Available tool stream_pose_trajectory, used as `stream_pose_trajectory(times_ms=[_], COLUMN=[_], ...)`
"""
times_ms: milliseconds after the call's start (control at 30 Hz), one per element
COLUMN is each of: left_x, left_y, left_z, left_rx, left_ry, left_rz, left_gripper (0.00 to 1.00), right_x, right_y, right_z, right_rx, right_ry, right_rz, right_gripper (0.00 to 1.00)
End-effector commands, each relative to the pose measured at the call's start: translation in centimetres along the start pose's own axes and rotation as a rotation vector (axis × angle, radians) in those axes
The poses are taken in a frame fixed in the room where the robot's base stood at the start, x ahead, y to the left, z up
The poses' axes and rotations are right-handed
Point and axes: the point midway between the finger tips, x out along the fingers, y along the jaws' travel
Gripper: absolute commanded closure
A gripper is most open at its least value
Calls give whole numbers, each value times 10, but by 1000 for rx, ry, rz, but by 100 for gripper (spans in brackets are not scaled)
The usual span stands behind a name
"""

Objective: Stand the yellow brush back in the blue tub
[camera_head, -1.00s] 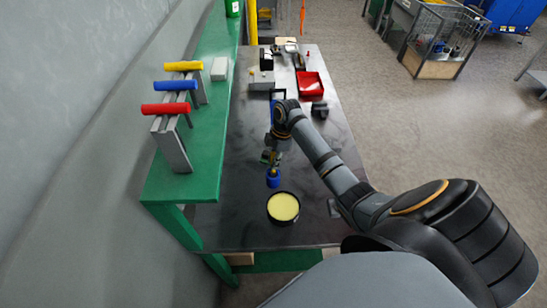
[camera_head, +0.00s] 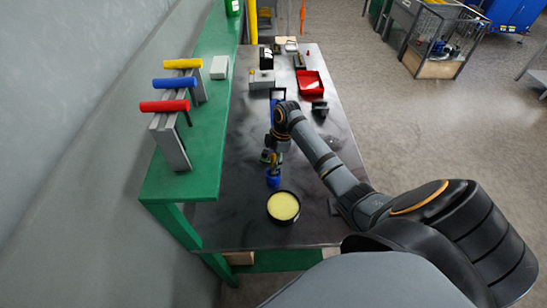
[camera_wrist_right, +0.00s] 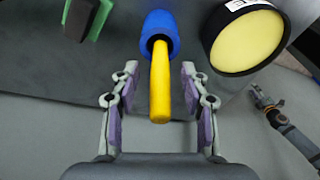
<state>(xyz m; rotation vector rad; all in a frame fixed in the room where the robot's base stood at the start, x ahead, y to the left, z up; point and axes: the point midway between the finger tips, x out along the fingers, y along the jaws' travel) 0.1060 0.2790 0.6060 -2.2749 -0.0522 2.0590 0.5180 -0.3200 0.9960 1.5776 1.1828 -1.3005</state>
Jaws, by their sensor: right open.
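The blue tub (camera_head: 273,181) stands on the dark bench top, just behind a round black pan. In the right wrist view the blue tub (camera_wrist_right: 160,30) shows its open mouth. The yellow brush (camera_wrist_right: 160,85) sticks out of that mouth, handle towards the camera; its lower end is hidden inside the tub. My right gripper (camera_wrist_right: 156,90) is open, with one finger on each side of the yellow handle and a gap on both sides. In the head view this gripper (camera_head: 271,158) is small and partly hidden by its wrist. My left gripper (camera_wrist_right: 262,97) seems to show small at the right of the wrist view.
The black pan with yellow contents (camera_head: 283,206) stands close beside the tub. A green and black object (camera_wrist_right: 88,18) lies on the tub's other side. A red bin (camera_head: 309,83) is farther back. The green shelf (camera_head: 205,150) with coloured-handled tools runs along the left.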

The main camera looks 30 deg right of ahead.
Motion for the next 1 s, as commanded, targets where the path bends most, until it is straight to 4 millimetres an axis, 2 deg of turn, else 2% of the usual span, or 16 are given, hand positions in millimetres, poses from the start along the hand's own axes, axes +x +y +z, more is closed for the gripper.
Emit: stream_pose_trajectory(times_ms=[167,400,533,700,1000], left_x=[0,0,0,0,0], left_y=[0,0,0,0,0], left_z=[0,0,0,-1,-1], left_rx=[0,0,0,0,0], left_ry=[-1,0,0,0,0], left_rz=[0,0,0,0,1], left_gripper=[60,60,60,60,60], right_x=[-24,-83,-106,-119,-120], right_y=[2,2,1,0,0], right_z=[1,1,0,0,0], right_rx=[-2,-1,-1,0,0], right_ry=[-2,-2,-1,0,0], right_rz=[5,6,3,1,0], right_gripper=[55,55,55,55,55])
